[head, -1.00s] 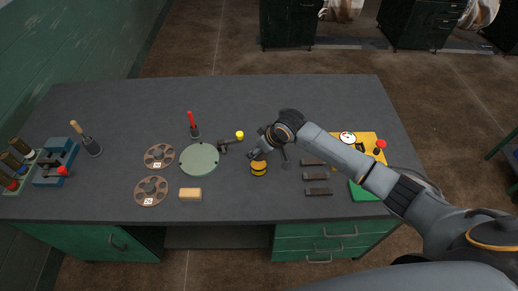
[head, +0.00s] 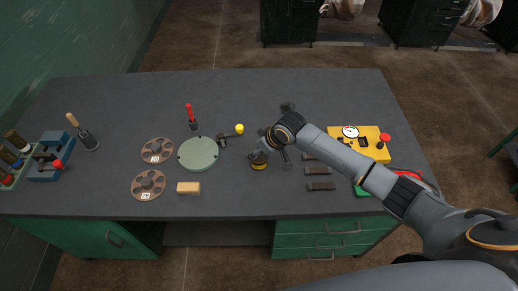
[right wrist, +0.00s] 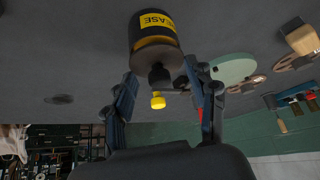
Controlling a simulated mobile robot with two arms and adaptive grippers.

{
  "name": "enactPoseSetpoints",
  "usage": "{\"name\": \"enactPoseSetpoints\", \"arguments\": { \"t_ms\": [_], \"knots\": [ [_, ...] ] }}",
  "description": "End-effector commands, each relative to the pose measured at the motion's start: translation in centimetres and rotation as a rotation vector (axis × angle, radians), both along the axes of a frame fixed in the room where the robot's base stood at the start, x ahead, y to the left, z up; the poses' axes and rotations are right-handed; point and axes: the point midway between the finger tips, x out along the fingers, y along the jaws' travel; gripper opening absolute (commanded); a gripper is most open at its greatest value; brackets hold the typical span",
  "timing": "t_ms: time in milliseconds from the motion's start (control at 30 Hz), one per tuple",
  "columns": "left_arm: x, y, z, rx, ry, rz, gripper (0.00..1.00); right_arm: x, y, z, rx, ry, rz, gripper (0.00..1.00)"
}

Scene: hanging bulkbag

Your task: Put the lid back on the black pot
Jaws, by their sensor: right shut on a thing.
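The black pot (head: 259,166) with yellow bands stands on the dark bench, right of the pale green disc. In the right wrist view the pot (right wrist: 153,22), with its yellow label, appears upside down. My right gripper (head: 258,154) is over the pot's top. In the right wrist view its two fingers (right wrist: 160,72) are on either side of the black lid (right wrist: 157,56), which has a dark knob. The lid lines up with the pot's top; I cannot tell whether it is fully seated. My left gripper is not in view.
A lever with a yellow ball (head: 239,129) stands close behind and left of the pot. The pale green disc (head: 198,154), two reels and a tan block (head: 188,188) lie further left. Dark bars (head: 320,186) and a yellow box (head: 371,150) are to the right. The back of the bench is mostly clear.

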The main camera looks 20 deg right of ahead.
Motion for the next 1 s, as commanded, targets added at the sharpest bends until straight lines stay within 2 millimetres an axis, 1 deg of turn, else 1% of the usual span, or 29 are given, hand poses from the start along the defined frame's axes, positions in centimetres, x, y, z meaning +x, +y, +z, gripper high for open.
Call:
{"name": "enactPoseSetpoints", "arguments": {
  "t_ms": [500, 1000],
  "knots": [
    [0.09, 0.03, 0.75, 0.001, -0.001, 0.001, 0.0, 0.01, 0.03, 0.2, 0.0, -0.001, 0.0, 0.35],
    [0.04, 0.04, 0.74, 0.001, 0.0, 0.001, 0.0, 0.01, 0.03, 0.13, 0.0, 0.0, 0.0, 0.35]
  ]
}}
